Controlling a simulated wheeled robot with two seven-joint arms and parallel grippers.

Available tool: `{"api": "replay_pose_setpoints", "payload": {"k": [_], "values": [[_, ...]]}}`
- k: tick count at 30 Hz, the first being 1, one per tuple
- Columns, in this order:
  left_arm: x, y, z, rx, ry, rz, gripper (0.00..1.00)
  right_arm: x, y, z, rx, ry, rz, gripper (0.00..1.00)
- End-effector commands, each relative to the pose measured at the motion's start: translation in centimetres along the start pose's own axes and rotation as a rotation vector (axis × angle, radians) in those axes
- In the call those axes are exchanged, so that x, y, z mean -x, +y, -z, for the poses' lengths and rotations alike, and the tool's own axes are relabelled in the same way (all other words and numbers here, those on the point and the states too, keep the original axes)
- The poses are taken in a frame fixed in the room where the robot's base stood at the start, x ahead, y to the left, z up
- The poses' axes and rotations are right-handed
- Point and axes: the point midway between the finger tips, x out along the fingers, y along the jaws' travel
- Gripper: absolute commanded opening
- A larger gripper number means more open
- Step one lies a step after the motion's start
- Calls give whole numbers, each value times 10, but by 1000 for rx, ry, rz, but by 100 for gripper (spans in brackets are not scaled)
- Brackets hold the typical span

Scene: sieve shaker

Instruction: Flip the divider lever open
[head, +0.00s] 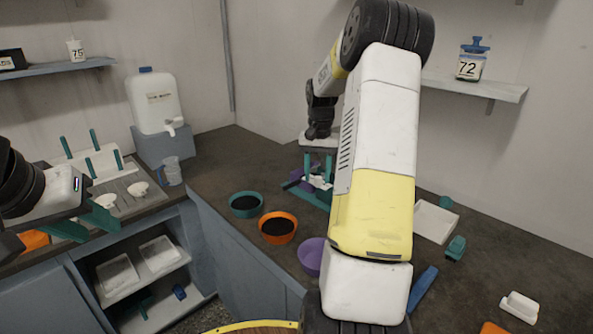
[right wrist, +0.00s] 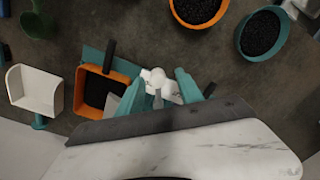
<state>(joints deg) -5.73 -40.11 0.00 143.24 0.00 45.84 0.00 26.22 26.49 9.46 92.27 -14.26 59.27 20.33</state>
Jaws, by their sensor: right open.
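My right gripper (head: 319,168) reaches down from above over a small teal-and-purple device (head: 297,185) at the back of the counter. In the right wrist view its two teal fingers (right wrist: 159,92) stand apart, with a small white part with rounded ends (right wrist: 160,78) between or just beyond them. This white part may be the divider lever; whether the fingers touch it I cannot tell. It also shows low between the fingers in the head view (head: 320,182). My left gripper (head: 86,222) is at the far left, its teal fingers apart, with nothing visible between them.
Teal (head: 246,204) and orange (head: 278,227) bowls of black grains and a purple bowl (head: 311,256) stand in front of the device. A white tray (head: 435,222) lies to the right. An orange tray (right wrist: 92,92) is close beside the right fingers. My right arm hides the middle counter.

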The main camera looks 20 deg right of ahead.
Motion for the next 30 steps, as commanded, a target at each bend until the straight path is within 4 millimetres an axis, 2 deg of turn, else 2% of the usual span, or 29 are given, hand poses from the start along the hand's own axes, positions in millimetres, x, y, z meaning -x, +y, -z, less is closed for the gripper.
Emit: {"api": "replay_pose_setpoints", "payload": {"k": [4,9,11,29,30], "values": [[0,0,0,0,0,0,36,0,0,0,0,0,0,43],[0,0,0,0,0,0,36,0,0,0,0,0,0,10],[0,0,0,0,0,0,36,0,0,0,0,0,0,0],[0,0,0,0,0,0,36,1,4,-2,82,-2,1,0],[0,0,0,0,0,0,36,1,4,-2,82,-2,1,29]]}}
